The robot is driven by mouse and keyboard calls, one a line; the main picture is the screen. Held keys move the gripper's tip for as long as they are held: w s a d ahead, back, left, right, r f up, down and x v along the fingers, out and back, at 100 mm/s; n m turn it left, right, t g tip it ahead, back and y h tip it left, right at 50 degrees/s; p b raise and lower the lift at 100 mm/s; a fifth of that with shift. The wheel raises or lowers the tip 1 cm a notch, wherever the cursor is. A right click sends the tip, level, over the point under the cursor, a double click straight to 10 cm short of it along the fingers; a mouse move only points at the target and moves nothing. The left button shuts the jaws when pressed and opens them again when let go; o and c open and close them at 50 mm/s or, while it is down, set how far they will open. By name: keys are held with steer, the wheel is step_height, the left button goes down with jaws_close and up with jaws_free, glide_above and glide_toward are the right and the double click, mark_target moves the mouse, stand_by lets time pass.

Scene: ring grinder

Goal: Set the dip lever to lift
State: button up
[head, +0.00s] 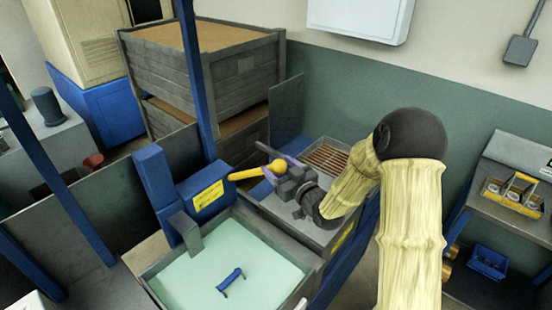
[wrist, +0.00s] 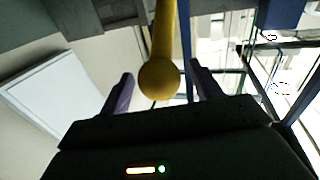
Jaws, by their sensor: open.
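The dip lever (head: 247,174) is a yellow bar with a round yellow knob (head: 276,166) at its right end. It comes out of a blue housing (head: 205,196) with a yellow label and lies nearly level in the head view. My gripper (head: 272,168) is at the knob end. In the wrist view the knob (wrist: 159,81) is between the two purple-grey fingers of my open gripper (wrist: 158,92), with gaps on both sides. The lever's bar runs up and away from the knob there. The label's text is too small to read.
A tank of pale green liquid (head: 190,292) with a blue handle-like piece (head: 230,281) in it stands in front. A grey tray with a brown grate (head: 328,159) lies behind my gripper. A blue post (head: 196,75) rises left of it. Stacked grey crates (head: 232,82) stand behind.

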steer(key=shift+x, duration=1.1)
steer(key=shift+c, duration=0.4)
steer(key=c, duration=1.3)
steer(key=shift+f, duration=0.1)
steer(key=shift+s+f, duration=0.1)
